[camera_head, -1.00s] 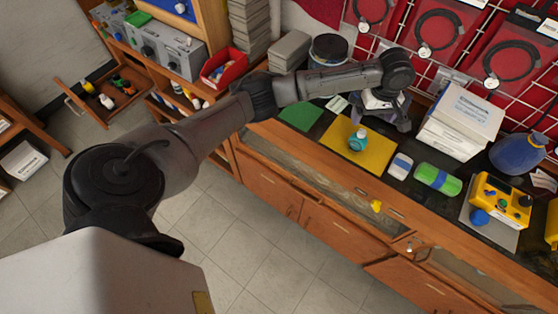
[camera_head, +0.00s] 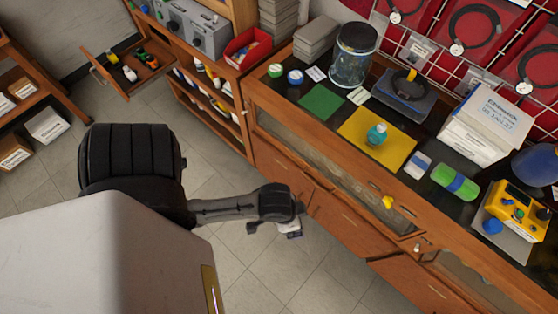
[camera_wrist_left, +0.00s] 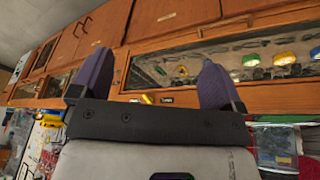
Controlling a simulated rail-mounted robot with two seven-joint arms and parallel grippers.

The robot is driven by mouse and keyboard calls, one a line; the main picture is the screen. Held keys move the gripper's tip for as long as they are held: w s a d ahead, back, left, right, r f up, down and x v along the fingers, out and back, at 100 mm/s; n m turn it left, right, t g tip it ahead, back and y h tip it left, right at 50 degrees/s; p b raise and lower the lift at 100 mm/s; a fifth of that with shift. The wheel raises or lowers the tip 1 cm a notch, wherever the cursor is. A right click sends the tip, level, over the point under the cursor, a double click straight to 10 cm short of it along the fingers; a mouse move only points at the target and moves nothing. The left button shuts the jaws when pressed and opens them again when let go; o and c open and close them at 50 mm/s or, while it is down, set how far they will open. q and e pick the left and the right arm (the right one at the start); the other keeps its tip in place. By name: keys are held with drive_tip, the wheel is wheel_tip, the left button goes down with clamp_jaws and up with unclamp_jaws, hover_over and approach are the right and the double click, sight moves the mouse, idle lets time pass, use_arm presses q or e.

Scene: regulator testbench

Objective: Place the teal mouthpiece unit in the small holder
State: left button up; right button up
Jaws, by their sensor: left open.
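The teal mouthpiece unit (camera_head: 377,133) stands on the yellow mat (camera_head: 398,150) on the bench top. A dark grey tray-like holder (camera_head: 385,95) with a black, yellow-marked part on it sits behind the mat; I cannot tell whether it is the small holder. My left gripper (camera_head: 290,231) hangs in front of the cabinet, away from the bench top and apart from the unit. In the left wrist view its two fingers (camera_wrist_left: 155,78) are spread and empty, facing cabinet doors and a glass panel. My right gripper is not in view.
A green mat (camera_head: 321,103) and a glass jar (camera_head: 352,60) stand left of the holder. A white box (camera_head: 487,122), a green-blue roll (camera_head: 455,181) and a yellow meter (camera_head: 513,208) are to the right. A drawer (camera_head: 130,75) stands open at far left.

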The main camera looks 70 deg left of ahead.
use_arm(q)
drive_tip(key=s, duration=0.1)
drive_tip(key=s+a, duration=0.1)
drive_tip(key=s, duration=0.1)
drive_tip(key=shift+a+r+m+y, duration=0.15)
drive_tip(key=shift+r+m+y, duration=0.15)
drive_tip(key=shift+r, duration=0.1)
drive_tip(key=shift+c, duration=0.2)
drive_tip(key=shift+s+a+r, duration=0.15)
drive_tip(key=shift+s+a, duration=0.1)
drive_tip(key=shift+s, duration=0.15)
drive_tip(key=c, duration=0.3)
drive_tip(key=shift+c, duration=1.4)
drive_tip(key=shift+w, duration=0.1)
